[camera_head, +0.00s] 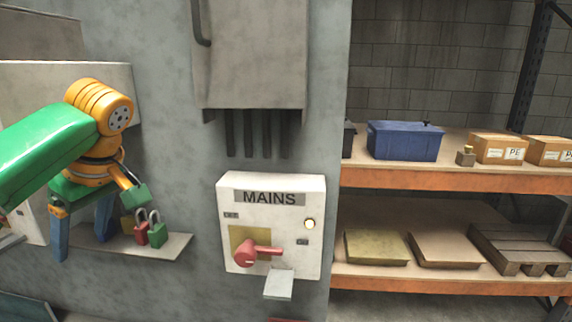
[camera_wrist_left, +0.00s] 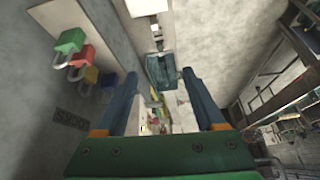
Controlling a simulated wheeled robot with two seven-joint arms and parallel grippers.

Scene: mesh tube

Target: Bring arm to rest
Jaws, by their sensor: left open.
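My left gripper (camera_head: 80,248) hangs at the left, its two blue fingers pointing down in front of the grey wall. Its fingers stand well apart in the left wrist view (camera_wrist_left: 160,76), with nothing held between them. My green and orange left arm reaches in from the left edge. My right gripper is in neither view.
A shelf (camera_head: 178,248) close beside the left gripper carries a red padlock (camera_head: 141,235), a green padlock (camera_head: 157,238) and others partly hidden. A white MAINS box (camera_head: 298,190) with a red handle (camera_head: 262,251) is on the wall. Storage racks (camera_head: 440,178) stand at right.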

